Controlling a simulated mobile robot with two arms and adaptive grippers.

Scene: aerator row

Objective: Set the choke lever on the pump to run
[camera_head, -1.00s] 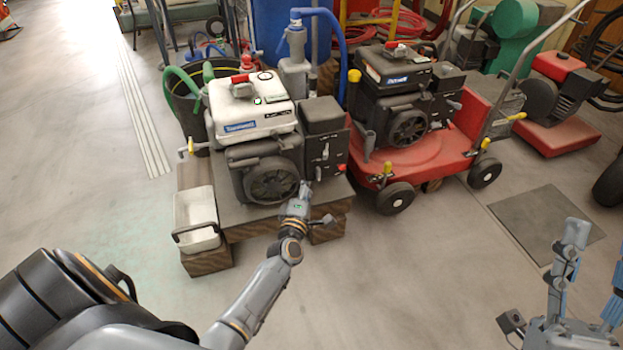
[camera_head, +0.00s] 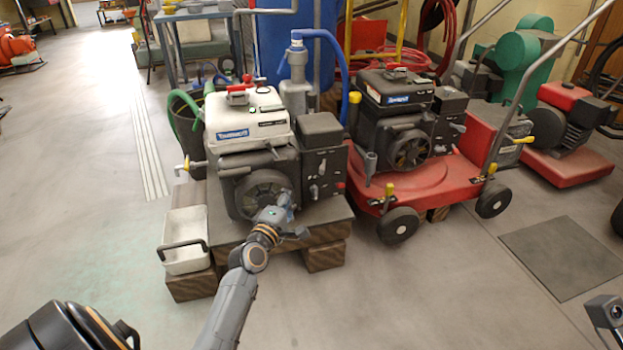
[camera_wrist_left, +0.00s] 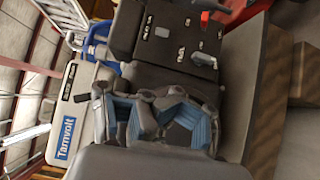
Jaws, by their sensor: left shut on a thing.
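The pump (camera_head: 250,140) has a white tank, a black engine with a round starter cover (camera_head: 262,192) and a dark control box (camera_head: 322,170) on its right. Small light-coloured levers (camera_head: 314,190) sit on the box front; the left wrist view shows the panel with a light lever (camera_wrist_left: 204,60) and a red knob (camera_wrist_left: 204,18). I cannot tell which lever is the choke. My left gripper (camera_head: 285,202) is in front of the engine, at the right of the starter cover and below-left of the panel levers. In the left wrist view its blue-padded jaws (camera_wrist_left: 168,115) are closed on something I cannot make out.
The pump stands on a slab on wooden blocks (camera_head: 325,255), with a white bin (camera_head: 186,232) at its left. A red mower (camera_head: 425,185) with a similar black engine stands close on the right. The floor in front is clear, with a dark plate (camera_head: 565,250) at right.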

